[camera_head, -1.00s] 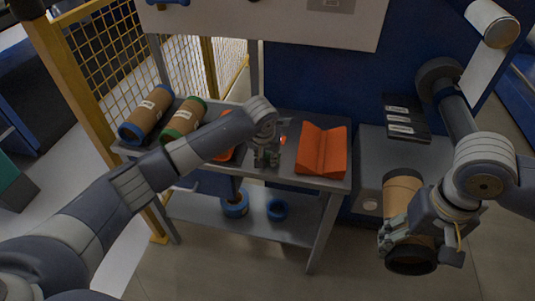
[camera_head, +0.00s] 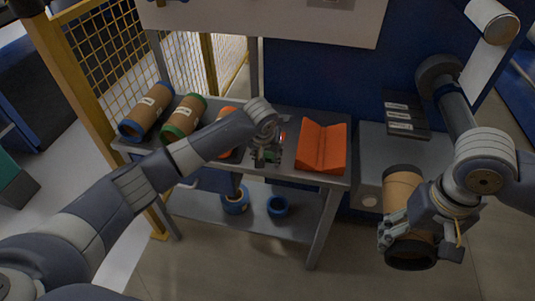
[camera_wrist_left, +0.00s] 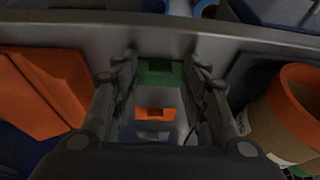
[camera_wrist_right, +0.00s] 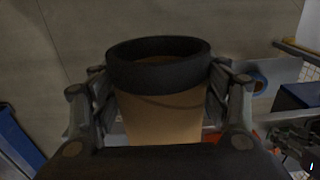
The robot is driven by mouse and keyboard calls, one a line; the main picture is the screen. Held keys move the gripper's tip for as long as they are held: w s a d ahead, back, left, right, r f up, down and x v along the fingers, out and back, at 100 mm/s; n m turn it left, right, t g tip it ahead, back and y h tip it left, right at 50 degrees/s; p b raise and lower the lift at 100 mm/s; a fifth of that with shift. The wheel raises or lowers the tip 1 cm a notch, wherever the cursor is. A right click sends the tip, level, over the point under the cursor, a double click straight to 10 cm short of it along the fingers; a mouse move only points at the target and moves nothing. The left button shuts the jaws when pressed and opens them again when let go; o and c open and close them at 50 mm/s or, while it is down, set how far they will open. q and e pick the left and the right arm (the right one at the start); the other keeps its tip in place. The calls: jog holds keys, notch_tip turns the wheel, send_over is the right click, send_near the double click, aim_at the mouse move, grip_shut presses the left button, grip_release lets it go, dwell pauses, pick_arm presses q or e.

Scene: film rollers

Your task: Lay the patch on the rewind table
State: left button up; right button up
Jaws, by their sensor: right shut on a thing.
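My left gripper (camera_head: 268,160) hangs over the grey table (camera_head: 284,122), between an orange roll and an orange cradle. In the left wrist view its fingers (camera_wrist_left: 160,85) are apart, with a green block (camera_wrist_left: 160,73), an orange block (camera_wrist_left: 155,114) and a dark bluish piece (camera_wrist_left: 152,134) showing between them. I cannot tell which, if any, is the patch, or whether the fingers touch them. My right gripper (camera_head: 418,225) is shut on a brown roll with black end rings (camera_head: 403,188). The roll fills its jaws in the right wrist view (camera_wrist_right: 160,110).
On the table lie a blue-ended roll (camera_head: 147,112), a green-ended roll (camera_head: 184,118), a partly hidden orange-ended roll (camera_head: 225,119) and the orange V-shaped cradle (camera_head: 322,148). Blue rings (camera_head: 277,206) sit on the lower shelf. A grey cabinet (camera_head: 375,165) stands right; yellow fencing (camera_head: 100,45) left.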

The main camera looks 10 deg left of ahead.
pick_arm(q)
jog(key=shift+r, duration=0.1)
jog(key=shift+r, duration=0.3)
pick_arm(e)
jog(key=shift+f, duration=0.1)
pick_arm(q)
jog(key=v, duration=1.2)
jog(key=shift+r+b, duration=0.25)
jog(key=shift+b, duration=0.05)
pick_arm(e)
jog(key=shift+f, duration=0.15)
